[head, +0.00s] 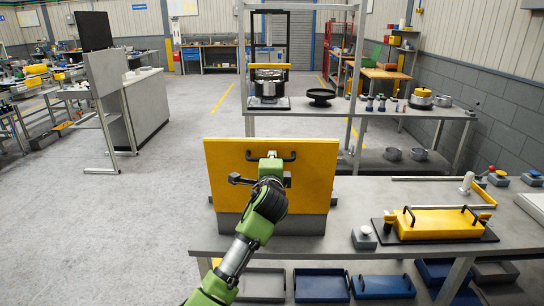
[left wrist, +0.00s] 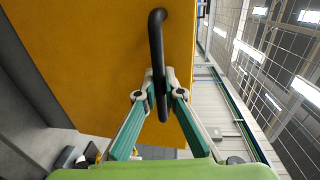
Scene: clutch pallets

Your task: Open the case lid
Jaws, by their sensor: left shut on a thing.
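The case stands on the near workbench in the head view. Its yellow lid (head: 225,165) is raised and stands roughly upright above the grey case base (head: 310,223). A black bar handle (head: 289,156) is on the lid face; it also shows in the left wrist view (left wrist: 156,35) against the yellow lid (left wrist: 90,60). My left gripper (head: 271,158) is shut on this handle, with its fingers (left wrist: 161,85) on both sides of the bar. My wrist hides part of the lid. The inside of the case is not visible. My right gripper is not in view.
A yellow fixture with black handles (head: 437,223) and a grey button box (head: 364,237) stand to the right on the workbench (head: 345,200). Blue trays (head: 322,286) lie below. A shelf bench (head: 345,112) stands behind.

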